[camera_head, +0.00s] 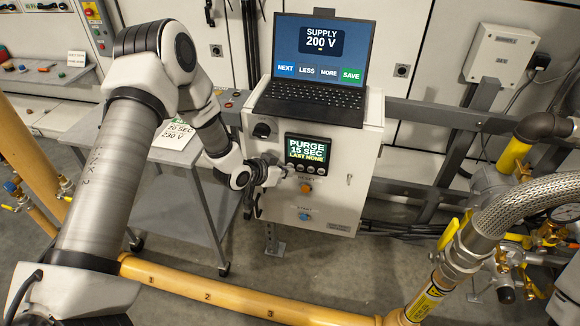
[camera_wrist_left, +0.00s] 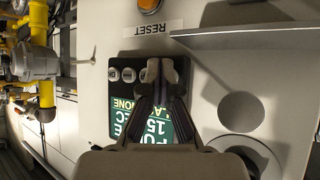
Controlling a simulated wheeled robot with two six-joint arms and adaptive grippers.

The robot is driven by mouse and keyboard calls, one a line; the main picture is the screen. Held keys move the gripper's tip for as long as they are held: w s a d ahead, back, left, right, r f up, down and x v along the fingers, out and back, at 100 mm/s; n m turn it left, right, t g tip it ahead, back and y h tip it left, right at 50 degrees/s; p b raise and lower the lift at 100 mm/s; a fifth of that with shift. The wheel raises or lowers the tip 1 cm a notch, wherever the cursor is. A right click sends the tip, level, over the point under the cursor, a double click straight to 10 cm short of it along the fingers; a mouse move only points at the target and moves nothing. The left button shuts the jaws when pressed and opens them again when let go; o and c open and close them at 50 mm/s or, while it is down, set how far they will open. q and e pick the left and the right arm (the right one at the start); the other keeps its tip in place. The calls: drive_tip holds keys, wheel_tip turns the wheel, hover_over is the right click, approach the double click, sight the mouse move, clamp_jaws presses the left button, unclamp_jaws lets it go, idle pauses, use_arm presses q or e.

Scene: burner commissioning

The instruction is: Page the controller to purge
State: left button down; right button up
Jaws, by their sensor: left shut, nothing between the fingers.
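The controller (camera_head: 305,150) is set in the front of a white cabinet, and its green display reads "PURGE 15 SEC LAST NONE". A row of small round buttons (camera_head: 311,169) runs under the display. In the left wrist view the controller (camera_wrist_left: 124,98) appears turned, with a few grey buttons (camera_wrist_left: 129,75) uncovered. My left gripper (camera_head: 284,172) is shut and empty at one end of the button row, and its fingertips (camera_wrist_left: 161,72) cover that end and part of the display. I cannot tell whether they touch a button. My right gripper is not in view.
A laptop (camera_head: 314,60) on the cabinet (camera_head: 340,190) reads "SUPPLY 200 V". An orange RESET button (camera_head: 305,188) and a blue button (camera_head: 304,216) sit below the controller. A card (camera_head: 174,136) lies on a grey cart (camera_head: 165,185). A yellow pipe (camera_head: 225,293) crosses in front.

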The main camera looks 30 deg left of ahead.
use_arm(q)
drive_tip(key=shift+s+d, duration=0.15)
drive_tip(key=shift+s, duration=0.55)
drive_tip(key=shift+s+p, duration=0.1)
drive_tip(key=shift+p, duration=0.2)
drive_tip(key=shift+s+d+p, duration=0.2)
drive_tip(key=shift+s+p, duration=0.05)
drive_tip(key=shift+s, duration=0.55)
drive_tip(key=shift+s+d+p, duration=0.2)
drive_tip(key=shift+s+p, duration=0.05)
drive_tip(key=shift+s, duration=0.5)
drive_tip(key=shift+s+d+p, duration=0.2)
drive_tip(key=shift+s+p, duration=0.05)
drive_tip(key=shift+s, duration=0.55)
drive_tip(key=s+d+n+g+y+p, duration=0.1)
drive_tip(key=s+g+p, duration=0.2)
drive_tip(key=s, duration=0.7)
drive_tip(key=s+d+n+g+y+p, duration=0.1)
drive_tip(key=s+g+p, duration=0.3)
drive_tip(key=s, duration=0.6)
drive_tip(key=s+d+f+n+g+y+p, duration=0.1)
drive_tip(key=s+d+g+p, duration=0.1)
drive_tip(key=s, duration=0.8)
drive_tip(key=shift+s+d+n+g+p, duration=0.25)
drive_tip(key=shift+s+n+g+p, duration=0.15)
drive_tip(key=shift+g+p, duration=0.4)
